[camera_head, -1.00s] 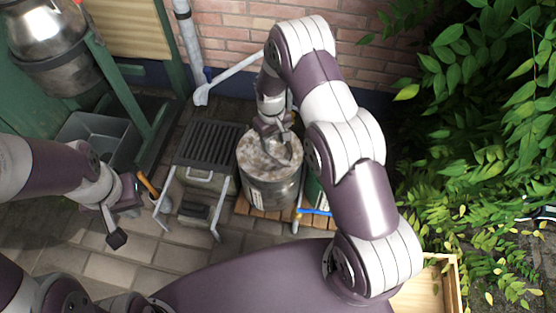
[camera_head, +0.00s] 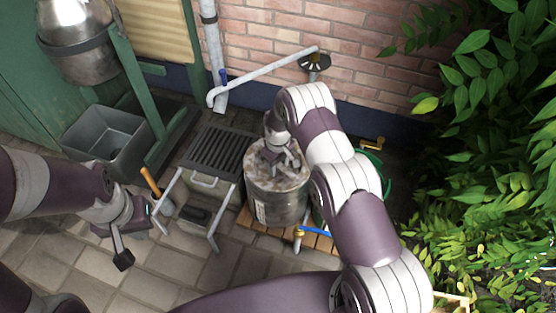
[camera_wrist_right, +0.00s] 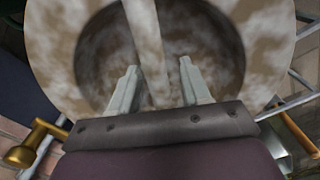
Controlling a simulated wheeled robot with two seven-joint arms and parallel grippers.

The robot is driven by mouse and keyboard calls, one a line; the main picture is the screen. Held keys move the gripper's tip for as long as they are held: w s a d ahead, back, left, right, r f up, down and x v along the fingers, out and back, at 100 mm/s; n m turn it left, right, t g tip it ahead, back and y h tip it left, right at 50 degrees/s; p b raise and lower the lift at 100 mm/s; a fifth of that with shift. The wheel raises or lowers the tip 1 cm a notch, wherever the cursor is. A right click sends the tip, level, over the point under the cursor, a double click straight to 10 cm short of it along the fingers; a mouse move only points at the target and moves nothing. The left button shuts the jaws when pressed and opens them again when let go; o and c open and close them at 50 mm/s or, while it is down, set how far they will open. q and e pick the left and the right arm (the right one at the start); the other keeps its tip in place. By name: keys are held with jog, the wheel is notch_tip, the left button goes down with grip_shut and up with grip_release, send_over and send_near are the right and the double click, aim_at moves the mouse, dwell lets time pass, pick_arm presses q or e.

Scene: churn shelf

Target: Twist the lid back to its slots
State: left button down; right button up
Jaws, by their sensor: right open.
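The metal churn (camera_head: 277,203) stands upright beside the grill-topped stand, with its round, mottled lid (camera_head: 293,176) on top. In the right wrist view the lid (camera_wrist_right: 265,25) fills the upper picture, with a recessed middle and a bar handle (camera_wrist_right: 147,35) across it. My right gripper (camera_head: 277,160) is over the lid; in the wrist view its two fingers (camera_wrist_right: 158,85) are apart, one on each side of the bar. I cannot tell whether they touch it. The lid's slots cannot be made out. My left gripper (camera_head: 122,258) hangs at the left, away from the churn.
The grill-topped stand (camera_head: 218,150) is left of the churn. A wooden pallet (camera_head: 262,228) lies under the churn. A grey basin (camera_head: 108,142) and a hanging metal vessel (camera_head: 80,50) are at the left. Dense leaves (camera_head: 490,150) fill the right side. Paving is open in front.

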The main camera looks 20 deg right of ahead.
jog(key=shift+f, duration=0.1)
grip_shut()
dwell(1.4)
